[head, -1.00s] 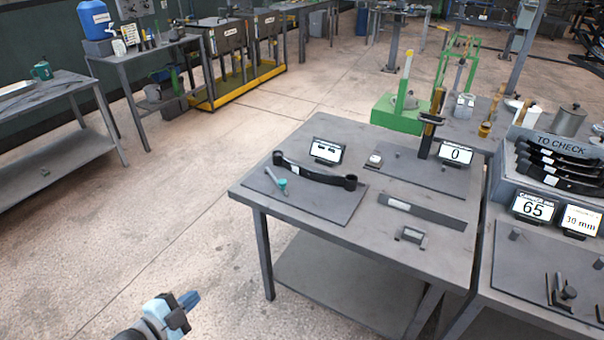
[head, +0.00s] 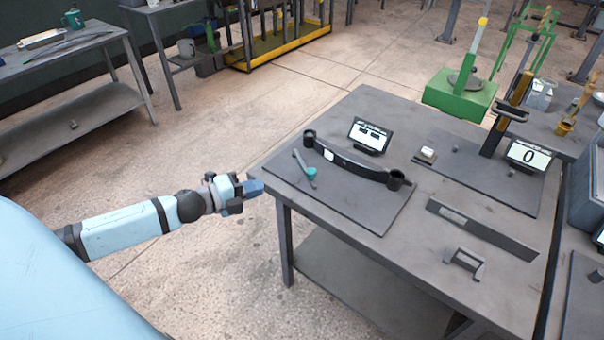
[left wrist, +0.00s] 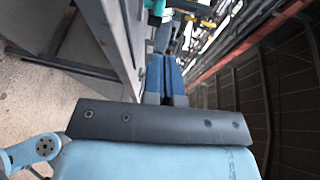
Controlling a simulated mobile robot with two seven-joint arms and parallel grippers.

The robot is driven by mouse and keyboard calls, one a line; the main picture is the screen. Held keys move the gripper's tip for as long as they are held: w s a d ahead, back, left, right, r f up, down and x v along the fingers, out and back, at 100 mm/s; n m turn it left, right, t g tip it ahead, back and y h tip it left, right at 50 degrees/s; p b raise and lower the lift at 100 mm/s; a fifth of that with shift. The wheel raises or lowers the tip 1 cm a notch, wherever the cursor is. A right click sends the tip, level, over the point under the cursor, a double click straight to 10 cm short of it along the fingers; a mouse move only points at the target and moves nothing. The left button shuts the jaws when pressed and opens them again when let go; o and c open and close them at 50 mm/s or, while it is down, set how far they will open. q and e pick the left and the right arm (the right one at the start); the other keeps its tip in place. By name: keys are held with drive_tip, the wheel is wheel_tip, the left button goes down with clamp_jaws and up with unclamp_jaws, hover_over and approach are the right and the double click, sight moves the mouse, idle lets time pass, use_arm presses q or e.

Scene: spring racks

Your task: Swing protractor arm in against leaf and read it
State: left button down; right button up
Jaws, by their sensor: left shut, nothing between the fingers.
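The dark curved leaf (head: 350,161) lies on a grey plate (head: 353,211) at the table's left end, with a rolled eye at each end and a small white label. The protractor arm (head: 303,163) is a thin grey bar with a teal knob (head: 311,173), left of the leaf and apart from it. A small display (head: 369,136) behind the leaf shows dashes. My left gripper (head: 256,188) is shut and empty, just off the table's left edge, short of the plate. Its blue fingers (left wrist: 172,78) also show in the left wrist view. My right gripper is not in view.
A flat grey bar (head: 482,227) and a small gauge block (head: 465,262) lie on the table's right part. A second plate (head: 470,172) holds an upright post, near a display (head: 528,155) reading 0. A green stand (head: 458,96) is behind the table.

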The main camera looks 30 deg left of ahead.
sight(307, 174)
use_arm(q)
drive_tip(key=p+x, duration=0.1)
drive_tip(key=x, duration=1)
drive_tip(key=shift+w+d, duration=0.15)
drive_tip(key=shift+w, duration=0.05)
drive_tip(key=shift+w+d+f, duration=0.1)
drive_tip(key=shift+w+d, duration=0.15)
drive_tip(key=shift+w, duration=0.2)
